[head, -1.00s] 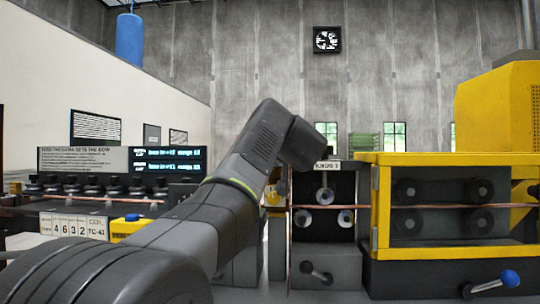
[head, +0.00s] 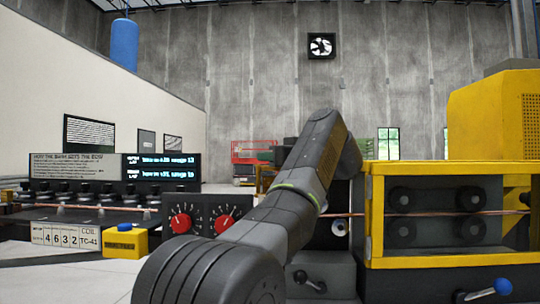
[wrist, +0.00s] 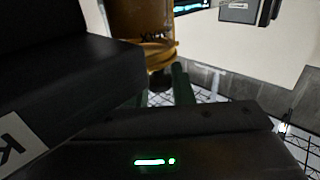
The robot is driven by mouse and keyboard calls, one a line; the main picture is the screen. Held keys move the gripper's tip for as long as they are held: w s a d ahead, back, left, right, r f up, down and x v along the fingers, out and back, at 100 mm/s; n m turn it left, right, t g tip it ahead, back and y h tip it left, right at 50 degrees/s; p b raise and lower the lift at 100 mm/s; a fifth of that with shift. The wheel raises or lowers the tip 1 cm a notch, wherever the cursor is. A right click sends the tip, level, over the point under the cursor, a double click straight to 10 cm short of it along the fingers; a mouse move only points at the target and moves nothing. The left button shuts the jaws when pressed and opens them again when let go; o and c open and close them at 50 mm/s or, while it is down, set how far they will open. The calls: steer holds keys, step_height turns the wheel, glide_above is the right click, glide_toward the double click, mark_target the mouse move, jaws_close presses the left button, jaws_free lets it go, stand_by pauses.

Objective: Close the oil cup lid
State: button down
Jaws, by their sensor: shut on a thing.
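The oil cup appears as an amber cylinder (wrist: 140,22) at the top centre of the wrist view, with marks on its side that I cannot read. A small dark piece, apparently its lid (wrist: 160,80), sits just below the amber body in this view. My gripper (wrist: 163,90) has green fingertips on both sides of this dark piece and is shut on it. How far the lid is tilted or seated on the cup cannot be told. In the head view my own arm hides the gripper and the cup.
A yellow-framed roller unit (head: 372,215) stands right, with a copper tube (head: 430,213) through it and a blue-knobbed crank (head: 503,286) below. A panel with red dials (head: 182,222) and a yellow box (head: 126,241) stand left. A black block (wrist: 60,75) lies close beside the gripper.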

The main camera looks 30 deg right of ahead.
steer(key=shift+r, duration=0.15)
steer(key=c, duration=1.3)
jaws_free()
steer(key=shift+s, duration=0.1)
steer(key=shift+c, duration=0.2)
